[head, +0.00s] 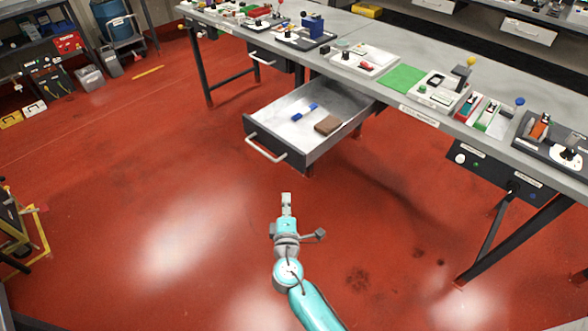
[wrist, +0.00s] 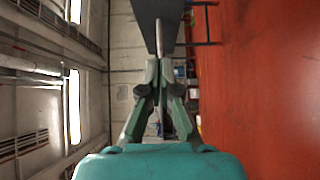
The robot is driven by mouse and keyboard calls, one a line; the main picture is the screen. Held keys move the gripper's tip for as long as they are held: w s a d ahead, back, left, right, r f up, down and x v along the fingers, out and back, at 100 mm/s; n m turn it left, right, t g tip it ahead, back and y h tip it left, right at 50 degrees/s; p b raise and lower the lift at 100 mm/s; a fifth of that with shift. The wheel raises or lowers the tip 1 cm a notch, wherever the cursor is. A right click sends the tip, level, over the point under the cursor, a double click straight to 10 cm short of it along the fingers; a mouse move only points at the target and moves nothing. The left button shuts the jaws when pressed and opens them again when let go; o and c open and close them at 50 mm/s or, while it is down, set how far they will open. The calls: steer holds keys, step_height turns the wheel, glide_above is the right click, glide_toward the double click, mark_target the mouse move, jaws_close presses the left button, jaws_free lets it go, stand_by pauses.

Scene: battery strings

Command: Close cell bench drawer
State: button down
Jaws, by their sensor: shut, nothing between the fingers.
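The cell bench drawer (head: 309,148) hangs pulled out under the long grey bench in the head view. Its dark front carries a pale bar handle (head: 265,149) facing me. Inside lie a blue item (head: 304,112) and a brown block (head: 327,125). My gripper (head: 286,197) is in front of and below the drawer handle in the picture, apart from it. In the wrist view my gripper (wrist: 159,62) is shut and empty, with a dark panel beyond the fingertips that may be the drawer front.
The grey bench (head: 330,45) holds trays, a green mat (head: 402,79) and several devices. Another drawer handle (head: 262,59) shows further left. Bench legs (head: 485,243) stand at right. Red floor (head: 130,170) is open around my arm.

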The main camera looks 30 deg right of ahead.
steer(key=w, duration=0.1)
glide_toward(294, 159)
steer(key=w, duration=0.5)
steer(key=shift+w+d, duration=0.15)
steer(key=shift+d, duration=0.5)
steer(key=shift+w+d, duration=0.15)
steer(key=shift+d, duration=0.45)
